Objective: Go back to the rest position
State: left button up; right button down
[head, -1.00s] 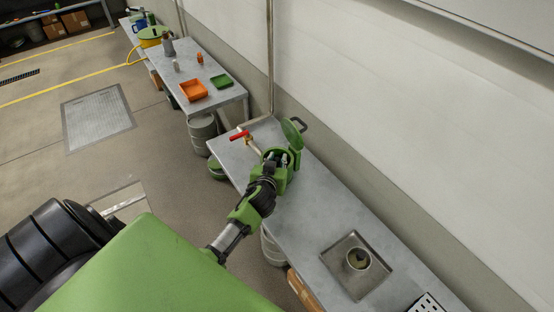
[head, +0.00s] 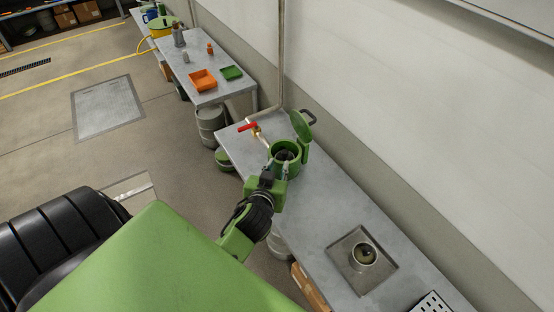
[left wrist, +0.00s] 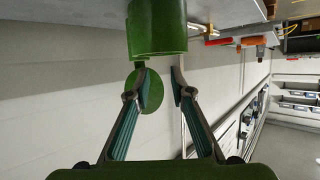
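My left gripper (head: 279,168) is at the near side of a green round container (head: 298,160) on the metal bench. In the left wrist view the gripper (left wrist: 161,78) has its two fingers apart with nothing held between them. That view looks upside down, and the green container (left wrist: 158,28) is beyond the fingertips. The container's green lid (head: 301,125) is raised on its far side. Something dark shows inside the container, but I cannot tell what it is. My right gripper is in neither view.
A red-handled tap (head: 248,127) is left of the container. A metal tray with a round cup (head: 362,254) lies on the bench's nearer part. A second table holds an orange tray (head: 203,80) and a green tray (head: 232,73). A wall runs behind the benches.

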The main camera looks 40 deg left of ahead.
pick_arm(q)
jog(key=shift+s, duration=0.1)
dwell(0.4)
jog(key=s+d+f+m+g+h, duration=0.25)
jog(key=s+d+g, duration=0.35)
jog(key=s, duration=0.6)
jog(key=s+d+f+m+g+h, duration=0.2)
jog(key=s+d+m+g+h, duration=0.15)
jog(key=s+d, duration=0.6)
jog(key=s+a+f+b, duration=0.1)
jog(key=s+f, duration=0.1)
jog(key=f, duration=1.3)
jog(key=s+a+f+b, duration=0.1)
jog(key=s+a+f, duration=0.1)
jog(key=f, duration=1.3)
jog(key=s+a+f+m+g+b, duration=0.1)
jog(key=s+a+f+g, duration=0.1)
jog(key=s+f, duration=1.4)
jog(key=shift+s+a+y, duration=0.25)
jog(key=shift+s+y, duration=0.05)
jog(key=shift+s, duration=0.1)
